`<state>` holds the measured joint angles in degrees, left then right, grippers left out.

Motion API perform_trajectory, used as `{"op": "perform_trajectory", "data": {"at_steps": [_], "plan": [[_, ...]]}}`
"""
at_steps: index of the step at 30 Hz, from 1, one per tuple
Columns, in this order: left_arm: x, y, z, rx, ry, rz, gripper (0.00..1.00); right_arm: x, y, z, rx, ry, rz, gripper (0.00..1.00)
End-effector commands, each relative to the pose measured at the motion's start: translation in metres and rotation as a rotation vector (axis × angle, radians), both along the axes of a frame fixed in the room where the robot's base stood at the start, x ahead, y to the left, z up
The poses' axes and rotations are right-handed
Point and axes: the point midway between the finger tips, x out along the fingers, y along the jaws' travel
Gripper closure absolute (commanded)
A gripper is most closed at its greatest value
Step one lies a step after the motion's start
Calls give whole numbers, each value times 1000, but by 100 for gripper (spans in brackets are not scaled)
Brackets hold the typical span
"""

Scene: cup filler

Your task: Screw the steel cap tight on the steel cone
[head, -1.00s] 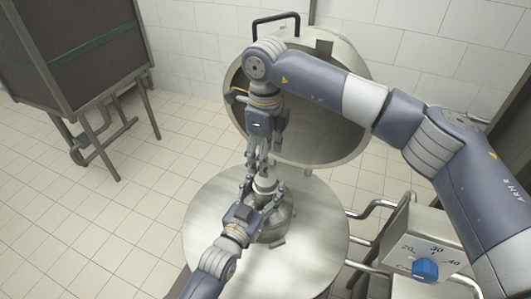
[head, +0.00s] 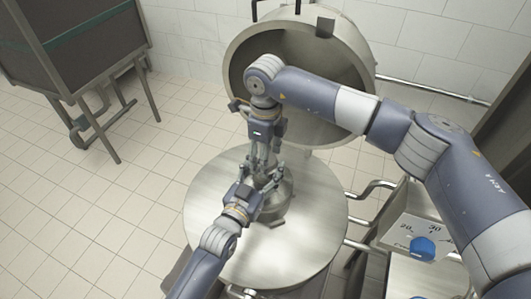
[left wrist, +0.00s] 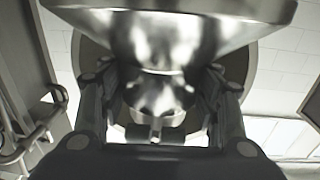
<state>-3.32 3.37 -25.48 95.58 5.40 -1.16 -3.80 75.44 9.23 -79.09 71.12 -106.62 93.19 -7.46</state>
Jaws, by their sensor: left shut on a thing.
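The steel cone (head: 278,197) stands on a round steel table (head: 310,240), its upper part largely covered by my grippers. My left gripper (head: 262,184) comes in from the lower left and is shut on the cone's upper part. In the left wrist view its two fingers flank shiny steel (left wrist: 160,95) below the wide flare of the cone (left wrist: 170,20). My right gripper (head: 264,163) points down from above, directly over the cone. The steel cap cannot be told apart in the head view; the grippers hide that spot. Whether the right fingers hold it is not clear.
A large open steel drum (head: 347,50) stands behind the table. A control box with a blue knob (head: 423,248) and bent pipes are at the right. A dark framed cabinet (head: 75,45) stands at the back left. Bare tiled floor lies left of the table.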

Motion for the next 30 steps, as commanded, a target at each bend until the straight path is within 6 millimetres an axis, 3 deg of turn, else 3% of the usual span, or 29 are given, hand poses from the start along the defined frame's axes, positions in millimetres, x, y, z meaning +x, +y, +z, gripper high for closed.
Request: {"op": "perform_trajectory", "data": {"at_steps": [1, 5, 11, 19, 28, 29, 30], "plan": [[1, 0, 4, -4, -9, 0, 100, 0, 0, 0, 0, 0, 0, 53], [1, 0, 4, -4, -9, 0, 100, 0, 0, 1, 0, 0, 0, 82], [1, 0, 4, -4, -9, 0, 100, 0, 0, 1, 0, -1, -40, 82], [1, 0, 4, -4, -9, 0, 100, 1, -1, 1, 0, -2, -277, 82], [1, -1, 5, -5, -10, 0, 100, 1, -1, 1, 0, -3, -296, 82], [1, -1, 5, -5, -10, 0, 100, 1, -1, 1, 0, -3, -296, 49], [0, -1, 5, -5, -10, 0, 100, 1, -1, 1, 0, -3, -296, 40]]}}
